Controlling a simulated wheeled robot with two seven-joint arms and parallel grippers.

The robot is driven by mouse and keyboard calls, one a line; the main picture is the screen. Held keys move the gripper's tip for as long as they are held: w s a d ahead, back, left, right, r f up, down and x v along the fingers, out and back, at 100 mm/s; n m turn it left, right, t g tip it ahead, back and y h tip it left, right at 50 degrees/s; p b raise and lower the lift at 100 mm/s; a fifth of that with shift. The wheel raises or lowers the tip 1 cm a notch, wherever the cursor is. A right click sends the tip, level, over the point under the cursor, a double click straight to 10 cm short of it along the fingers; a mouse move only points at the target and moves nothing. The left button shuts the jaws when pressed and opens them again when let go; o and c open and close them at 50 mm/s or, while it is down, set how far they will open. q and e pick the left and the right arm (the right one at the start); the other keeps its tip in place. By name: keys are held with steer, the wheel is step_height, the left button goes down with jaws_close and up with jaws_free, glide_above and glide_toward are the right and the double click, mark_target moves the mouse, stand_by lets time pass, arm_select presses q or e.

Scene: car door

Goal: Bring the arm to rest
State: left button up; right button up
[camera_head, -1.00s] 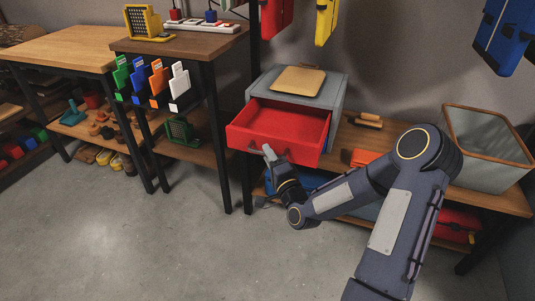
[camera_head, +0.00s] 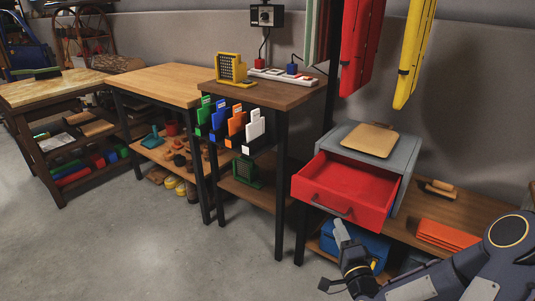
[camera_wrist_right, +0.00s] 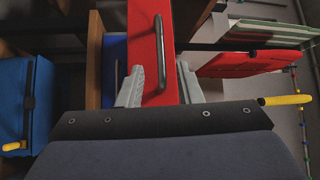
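My right gripper (camera_head: 341,232) is in front of the open red drawer (camera_head: 347,183) of a grey cabinet (camera_head: 402,178), just below the drawer's dark handle (camera_head: 335,208). In the right wrist view the gripper (camera_wrist_right: 158,86) has its two grey fingers apart. The handle (camera_wrist_right: 160,50) shows in the gap between them, against the red drawer front (camera_wrist_right: 142,45); nothing is gripped. My right arm comes in from the lower right. My left gripper is not in view.
A tan board (camera_head: 370,140) lies on the cabinet. Orange items (camera_head: 446,235) lie on the wooden bench (camera_head: 470,212) at right. A blue box (camera_head: 360,246) is below the drawer. Tables stand to the left. The grey floor (camera_head: 130,260) in front is clear.

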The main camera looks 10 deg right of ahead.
steer(key=s+a+r+n+g+y, duration=0.2)
steer(key=s+a+n+g, duration=0.25)
steer(key=s, duration=0.35)
steer(key=s+a+r+n+g+y, duration=0.25)
steer(key=s+n+g, duration=0.3)
steer(key=s, duration=0.35)
steer(key=s+a+r+n+g+y, duration=0.1)
steer(key=s+a+r+n+g, duration=0.1)
steer(key=s+a+n+g, duration=0.45)
step_height(320, 180, up, 34)
steer(key=s+d+t+p, duration=0.1)
steer(key=t+p, duration=0.1)
steer(key=p, duration=3.2)
steer(key=shift+s+d+f+m+p, duration=0.15)
steer(key=shift+s+d+m+p, duration=0.2)
steer(key=shift+d+m, duration=0.1)
steer(key=shift+t, duration=0.25)
